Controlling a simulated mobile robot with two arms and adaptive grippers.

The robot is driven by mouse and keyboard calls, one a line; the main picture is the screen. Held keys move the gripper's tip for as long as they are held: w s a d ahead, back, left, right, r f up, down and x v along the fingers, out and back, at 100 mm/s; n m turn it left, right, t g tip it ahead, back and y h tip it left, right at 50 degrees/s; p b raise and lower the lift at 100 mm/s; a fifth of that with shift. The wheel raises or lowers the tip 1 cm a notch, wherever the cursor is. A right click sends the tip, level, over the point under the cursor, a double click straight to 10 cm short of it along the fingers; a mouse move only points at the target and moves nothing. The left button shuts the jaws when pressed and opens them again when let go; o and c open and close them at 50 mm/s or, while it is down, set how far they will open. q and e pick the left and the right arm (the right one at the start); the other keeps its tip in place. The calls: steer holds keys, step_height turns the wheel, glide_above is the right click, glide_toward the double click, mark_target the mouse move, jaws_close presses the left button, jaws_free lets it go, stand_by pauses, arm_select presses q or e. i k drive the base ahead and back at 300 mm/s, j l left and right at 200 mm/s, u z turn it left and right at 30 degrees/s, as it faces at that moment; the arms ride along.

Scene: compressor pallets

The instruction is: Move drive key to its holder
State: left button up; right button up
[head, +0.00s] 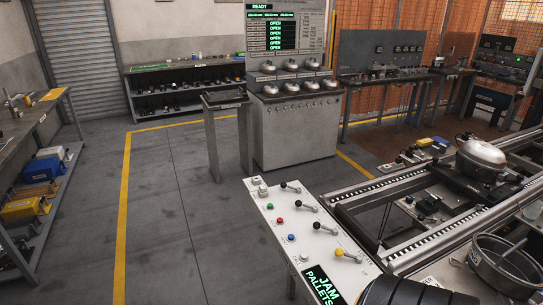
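I cannot make out a drive key for certain in the head view. A small pale block-like fitting (258,187) stands at the far corner of the white control console (273,218); I cannot tell whether it is a key or a holder. The console carries black-knobbed levers (291,187), one yellow-knobbed lever (343,253) and green, red and blue buttons. A green "JAM PALLETS" display (321,284) is at its near end. Neither of my grippers shows in this view.
A conveyor (375,187) with a silver compressor (481,160) runs along the right. A metal pot (503,262) is at the lower right. A grey test cabinet (296,130) and small stand (226,97) stand ahead. A workbench (40,116) is left. Floor between is clear.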

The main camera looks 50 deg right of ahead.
mark_target(262, 188)
steer(key=i+l+z, duration=0.1)
steer(key=i+z, duration=0.2)
steer(key=z, duration=0.15)
steer(key=i+z, duration=0.3)
steer(key=z, duration=0.15)
steer(key=i+j+z, duration=0.1)
steer(key=i+z, duration=0.35)
steer(key=i+j+z, duration=0.15)
steer(key=z, duration=0.35)
steer(key=i+j+z, duration=0.25)
steer(key=z, duration=0.2)
steer(key=i+j+z, duration=0.15)
steer(key=j+z, duration=0.3)
steer(key=i+j+z, duration=0.1)
steer(key=j+z, duration=1.05)
steer(key=j, duration=0.3)
